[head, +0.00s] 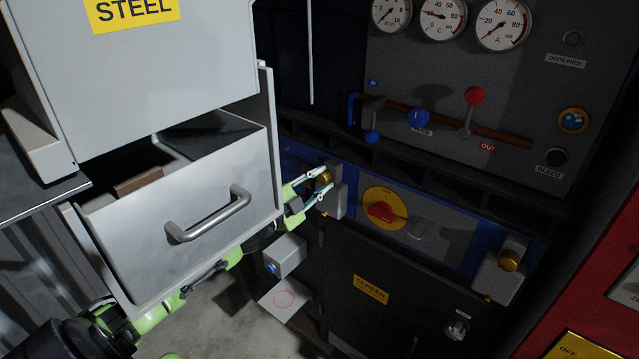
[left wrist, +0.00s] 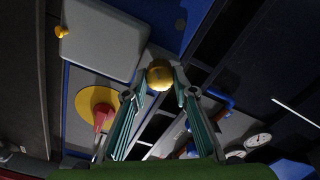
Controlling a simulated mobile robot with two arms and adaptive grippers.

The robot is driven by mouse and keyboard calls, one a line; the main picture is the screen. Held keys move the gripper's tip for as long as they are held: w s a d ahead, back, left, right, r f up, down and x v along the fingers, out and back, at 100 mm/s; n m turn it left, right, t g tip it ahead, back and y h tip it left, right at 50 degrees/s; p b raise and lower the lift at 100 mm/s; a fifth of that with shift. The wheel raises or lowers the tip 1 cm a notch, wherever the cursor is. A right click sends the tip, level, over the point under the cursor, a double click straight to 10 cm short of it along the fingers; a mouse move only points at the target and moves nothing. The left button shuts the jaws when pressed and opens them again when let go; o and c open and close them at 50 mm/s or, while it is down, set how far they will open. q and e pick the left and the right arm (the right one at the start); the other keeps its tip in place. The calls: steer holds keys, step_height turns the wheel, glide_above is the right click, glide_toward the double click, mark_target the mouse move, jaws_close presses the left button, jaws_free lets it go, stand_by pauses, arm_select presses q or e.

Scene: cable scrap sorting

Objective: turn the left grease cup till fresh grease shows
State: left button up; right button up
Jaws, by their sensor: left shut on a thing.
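The left grease cup (head: 323,180) is a small brass-coloured knob on a grey block on the blue machine rail. My left gripper (head: 318,187) reaches it from the left, with its fingers on either side of the cup, shut on it. In the left wrist view, the round gold cup (left wrist: 160,73) sits between the two fingertips of the left gripper (left wrist: 160,84). No fresh grease can be made out around the cup. A second brass cup (head: 509,260) sits on a grey block at the right. My right gripper is not in view.
An open grey drawer (head: 150,235) with a handle stands close beside my left arm. A red rotary switch (head: 382,211) on a yellow disc is right of the cup. Levers (head: 473,97) and gauges (head: 501,24) are above. A small grey box (head: 287,256) is below.

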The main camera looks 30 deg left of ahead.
arm_select(q)
steer(key=shift+m+b, duration=0.3)
steer(key=shift+m, duration=1.3)
steer(key=o, duration=1.1)
steer(key=shift+s+f, duration=0.15)
steer(key=shift+s, duration=0.5)
steer(key=s, duration=0.7)
steer(key=s+a, duration=0.1)
steer(key=s, duration=0.2)
steer(key=shift+s, duration=0.35)
